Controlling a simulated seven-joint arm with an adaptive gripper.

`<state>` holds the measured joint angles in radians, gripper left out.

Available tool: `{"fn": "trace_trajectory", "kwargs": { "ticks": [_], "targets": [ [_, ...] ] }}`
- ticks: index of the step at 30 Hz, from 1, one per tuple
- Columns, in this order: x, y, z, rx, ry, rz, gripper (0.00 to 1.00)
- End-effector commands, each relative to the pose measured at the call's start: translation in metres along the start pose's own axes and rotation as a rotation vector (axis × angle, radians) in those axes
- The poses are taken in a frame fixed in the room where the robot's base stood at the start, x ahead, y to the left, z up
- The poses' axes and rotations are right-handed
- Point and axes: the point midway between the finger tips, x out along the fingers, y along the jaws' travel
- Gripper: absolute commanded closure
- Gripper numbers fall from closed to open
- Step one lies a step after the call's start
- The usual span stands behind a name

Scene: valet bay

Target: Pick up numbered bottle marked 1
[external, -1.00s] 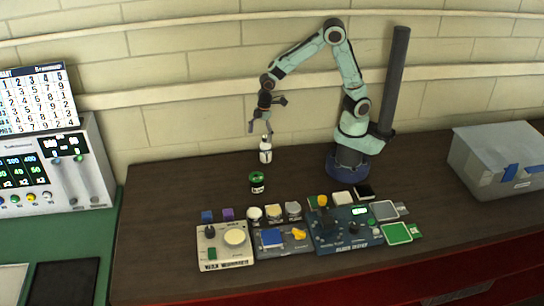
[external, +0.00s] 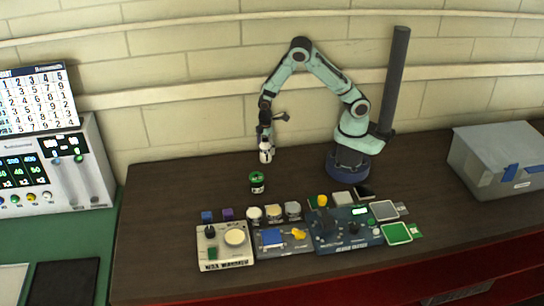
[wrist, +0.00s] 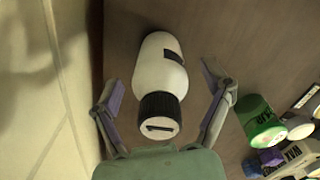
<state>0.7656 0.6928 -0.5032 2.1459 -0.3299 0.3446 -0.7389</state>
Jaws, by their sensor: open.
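A white bottle (external: 266,156) with a black cap stands on the dark table below my arm. In the wrist view the same bottle (wrist: 160,72) shows from above, with a dark bar-like mark on its cap and a dark patch on its body. My gripper (wrist: 163,92) is open, with one finger on each side of the bottle and a gap visible on both sides. A green container (external: 257,182) with a dark band stands in front of the bottle; any number is too small to read.
Control boxes (external: 225,246) with knobs and several small blocks line the table's front. A grey bin (external: 497,165) stands at the right. The wall (wrist: 40,100) is close behind the bottle. Table left of the bottle is clear.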

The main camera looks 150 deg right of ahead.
Motion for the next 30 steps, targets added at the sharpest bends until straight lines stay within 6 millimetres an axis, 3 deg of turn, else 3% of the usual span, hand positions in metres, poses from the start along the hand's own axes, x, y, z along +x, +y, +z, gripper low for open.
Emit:
{"fn": "trace_trajectory", "kwargs": {
  "ticks": [1,7,8,20,23,30],
  "targets": [
    [0.0,0.0,0.0,0.0,0.0,0.0,0.27],
    [0.0,0.0,0.0,0.0,0.0,0.0,0.9],
    [0.0,0.0,0.0,0.0,0.0,0.0,0.92],
    [-0.007,0.0,-0.001,0.0,0.001,0.001,0.92],
    [-0.02,0.0,-0.001,-0.001,0.004,0.002,0.92],
    [-0.072,0.001,-0.002,-0.002,0.007,0.004,0.92]
  ]
}}
